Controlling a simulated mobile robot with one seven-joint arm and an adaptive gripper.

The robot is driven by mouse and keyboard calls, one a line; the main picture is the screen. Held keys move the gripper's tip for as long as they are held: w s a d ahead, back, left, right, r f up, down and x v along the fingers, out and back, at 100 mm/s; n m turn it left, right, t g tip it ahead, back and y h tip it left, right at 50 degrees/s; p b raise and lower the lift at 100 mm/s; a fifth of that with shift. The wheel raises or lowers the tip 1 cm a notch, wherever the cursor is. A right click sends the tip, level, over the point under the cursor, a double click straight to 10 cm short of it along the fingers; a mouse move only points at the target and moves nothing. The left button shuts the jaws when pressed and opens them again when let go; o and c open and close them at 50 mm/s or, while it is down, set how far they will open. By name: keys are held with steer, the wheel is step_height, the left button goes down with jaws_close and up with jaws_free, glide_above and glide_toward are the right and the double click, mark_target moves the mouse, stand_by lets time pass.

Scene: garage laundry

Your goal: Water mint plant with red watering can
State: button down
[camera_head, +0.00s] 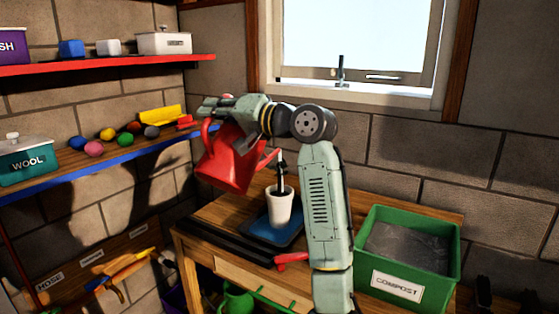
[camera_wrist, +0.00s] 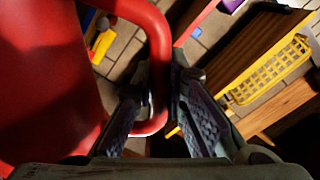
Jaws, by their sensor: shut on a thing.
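The red watering can (camera_head: 230,158) is held in the air at the back left of the wooden workbench (camera_head: 205,215), tilted with its spout toward the white pot. My gripper (camera_head: 222,104) is shut on the can's red handle, which passes between the fingers in the wrist view (camera_wrist: 158,85). The white pot (camera_head: 279,207) stands upright on a blue mat or tray (camera_head: 258,228). A dark upright shape (camera_head: 281,178) rises from the pot; I cannot tell whether it is the mint plant. No water is visible.
A green compost bin (camera_head: 408,287) stands at the bench's right. A red object (camera_head: 291,258) lies near its front, partly behind my arm. A blue-edged shelf (camera_head: 100,165) with several coloured balls is at the left. A yellow basket (camera_wrist: 270,70) shows in the wrist view.

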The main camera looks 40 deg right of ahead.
mark_target(204, 172)
steer(key=a+f+n+b, duration=0.1)
steer(key=f+b, duration=0.3)
steer(key=s+a+f+n+b, duration=0.1)
steer(key=a+f+n+b, duration=0.1)
steer(key=f+b, duration=0.2)
steer(key=a+f+n+b, duration=0.1)
steer(key=f+n+b, duration=0.1)
steer(key=f+b, duration=0.2)
steer(key=shift+s+a+f, duration=0.25)
steer(key=shift+s, duration=0.15)
steer(key=shift+n, duration=0.3)
steer(key=shift+r, duration=0.15)
step_height(204, 172, up, 2)
steer(key=shift+r+n+p, duration=0.25)
steer(key=shift+n+p, duration=0.35)
steer(key=shift+n, duration=0.3)
steer(key=shift+r+n+p, duration=0.35)
steer(key=shift+r+n, duration=0.35)
steer(key=shift+n, duration=0.2)
